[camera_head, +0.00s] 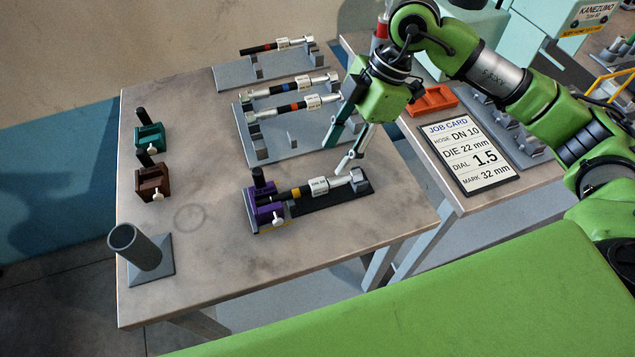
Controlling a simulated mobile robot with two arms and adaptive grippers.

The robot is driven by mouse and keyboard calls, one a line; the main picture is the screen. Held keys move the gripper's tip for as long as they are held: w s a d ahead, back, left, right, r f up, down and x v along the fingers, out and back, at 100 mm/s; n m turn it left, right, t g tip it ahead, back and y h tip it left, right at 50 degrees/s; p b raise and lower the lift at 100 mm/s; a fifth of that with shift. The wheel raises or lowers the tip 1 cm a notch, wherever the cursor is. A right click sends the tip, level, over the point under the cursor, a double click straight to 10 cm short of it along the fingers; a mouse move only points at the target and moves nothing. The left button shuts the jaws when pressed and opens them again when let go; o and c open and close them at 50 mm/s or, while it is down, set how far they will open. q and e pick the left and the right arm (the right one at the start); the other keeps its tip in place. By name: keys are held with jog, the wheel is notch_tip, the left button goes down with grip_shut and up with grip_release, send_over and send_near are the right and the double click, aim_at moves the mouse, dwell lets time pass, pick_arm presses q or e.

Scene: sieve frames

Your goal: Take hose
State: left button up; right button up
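Several black hoses with silver end fittings and white labels are in view. One with a red band (266,48) lies on the rear rack. One with a blue band (290,87) and one with an orange band (285,109) lie on the rack in front of it. A hose with a yellow band (283,195) lies in a purple clamp block (264,201) on a dark base. My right gripper (337,158) points down, fingers apart, between the orange-banded hose's fitting and the yellow-banded hose. Nothing shows between its fingers. My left gripper is out of view.
A green block (149,137), a brown block (152,181) and a grey upright tube (141,252) stand on the left of the table. The job card (470,153) reads DN 10, die 22 mm, dial 1.5, mark 32 mm. An orange tray (432,101) lies behind it.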

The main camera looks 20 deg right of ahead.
aim_at(319, 182)
jog(key=x, duration=0.3)
jog(key=shift+a+f+p, duration=0.2)
jog(key=shift+f+p, duration=0.1)
jog(key=shift+f, duration=0.05)
jog(key=shift+a+f, duration=0.1)
jog(key=shift+f, duration=0.15)
jog(key=shift+a+f+p, duration=0.15)
jog(key=shift+f+p, duration=0.05)
jog(key=shift+p, duration=0.1)
jog(key=p+x, duration=0.1)
jog(key=x, duration=0.2)
jog(key=shift+a+f+p, duration=0.2)
jog(key=shift+f+p, duration=0.05)
jog(key=shift+p, duration=0.1)
jog(key=shift+a+f, duration=0.15)
jog(key=shift+f, duration=0.35)
grip_shut()
